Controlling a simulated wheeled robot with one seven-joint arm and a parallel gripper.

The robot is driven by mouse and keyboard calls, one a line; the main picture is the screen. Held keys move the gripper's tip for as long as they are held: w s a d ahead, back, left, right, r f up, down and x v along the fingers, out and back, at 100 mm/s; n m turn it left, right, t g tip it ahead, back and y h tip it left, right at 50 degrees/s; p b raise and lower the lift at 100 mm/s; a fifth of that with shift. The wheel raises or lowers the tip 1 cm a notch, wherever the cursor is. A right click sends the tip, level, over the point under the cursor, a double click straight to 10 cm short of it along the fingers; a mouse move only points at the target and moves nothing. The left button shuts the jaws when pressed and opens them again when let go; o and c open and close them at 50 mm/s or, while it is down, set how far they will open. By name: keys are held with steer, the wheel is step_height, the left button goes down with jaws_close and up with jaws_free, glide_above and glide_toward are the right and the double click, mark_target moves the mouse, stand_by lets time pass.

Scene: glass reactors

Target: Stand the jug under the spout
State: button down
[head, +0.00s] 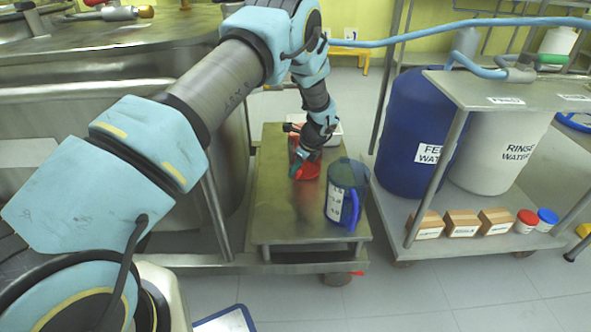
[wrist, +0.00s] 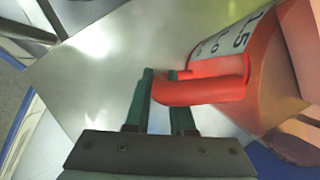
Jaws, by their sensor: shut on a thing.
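A red jug (head: 309,171) is at the middle of a steel trolley top, partly hidden by my arm. In the wrist view the red jug (wrist: 290,60) is at the right, with a white scale strip and its handle (wrist: 205,88) reaching between my fingers. My gripper (head: 299,163) is shut on that handle; its dark green fingers also show in the wrist view (wrist: 161,78). Whether the jug's base touches the trolley I cannot tell. A blue jug (head: 341,190) stands nearer the trolley's front right. I cannot make out a spout.
The trolley top (head: 285,220) is clear at its front left. A large steel vessel (head: 120,90) stands left. A cart at right holds blue (head: 412,120) and white (head: 505,165) drums and small boxes (head: 460,223).

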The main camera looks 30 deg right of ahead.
steer(key=shift+f, duration=0.15)
steer(key=c, duration=0.8)
jaws_free()
steer(key=shift+o, duration=0.2)
steer(key=p+v, duration=0.2)
steer(key=v, duration=1)
steer(key=shift+r, duration=0.2)
